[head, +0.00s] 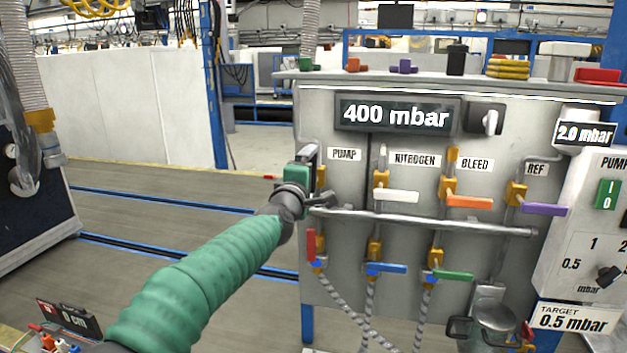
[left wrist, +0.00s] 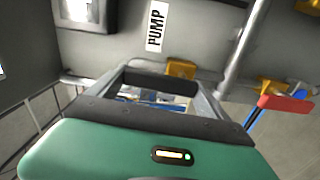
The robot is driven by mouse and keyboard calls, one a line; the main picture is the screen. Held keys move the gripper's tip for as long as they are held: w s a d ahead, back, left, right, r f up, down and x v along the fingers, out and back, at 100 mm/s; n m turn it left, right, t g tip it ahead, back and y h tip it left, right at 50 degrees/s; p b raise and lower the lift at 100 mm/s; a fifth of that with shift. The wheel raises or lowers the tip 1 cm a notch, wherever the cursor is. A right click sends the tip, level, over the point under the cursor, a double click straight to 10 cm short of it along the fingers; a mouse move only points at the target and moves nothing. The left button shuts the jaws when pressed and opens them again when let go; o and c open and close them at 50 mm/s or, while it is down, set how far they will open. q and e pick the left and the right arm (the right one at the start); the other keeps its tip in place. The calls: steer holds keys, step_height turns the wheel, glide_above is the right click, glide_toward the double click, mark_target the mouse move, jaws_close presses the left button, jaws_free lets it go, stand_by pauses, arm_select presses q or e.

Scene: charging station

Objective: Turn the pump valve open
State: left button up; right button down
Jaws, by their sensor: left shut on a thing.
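The pump valve (head: 321,178) is a brass fitting under the PUMP label on the grey panel. Its brass body also shows beyond the fingers in the left wrist view (left wrist: 181,68). My left gripper (head: 309,157) is at this valve, on its left side, shut on its handle. The handle is hidden by the gripper, so its angle cannot be told. In the left wrist view the dark fingers (left wrist: 160,83) lie just below the PUMP label (left wrist: 157,27). The panel display (head: 396,115) reads 400 mbar. My right gripper is not in view.
A horizontal metal rail (head: 430,222) crosses the panel below the upper valves. To the right are the white nitrogen handle (head: 397,196), orange bleed handle (head: 469,202) and purple ref handle (head: 543,209). A red handle (head: 311,244) hangs below the pump valve. Floor left of the panel is open.

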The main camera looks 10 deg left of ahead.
arm_select(q)
steer(key=shift+a+f+n, duration=0.2)
steer(key=shift+f+n, duration=0.15)
steer(key=shift+n, duration=0.05)
steer(key=o, duration=1.8)
steer(key=shift+o, duration=0.2)
steer(key=shift+s+a+r, duration=0.1)
steer(key=s+b, duration=1)
steer(key=s, duration=0.6)
steer(key=shift+s, duration=0.4)
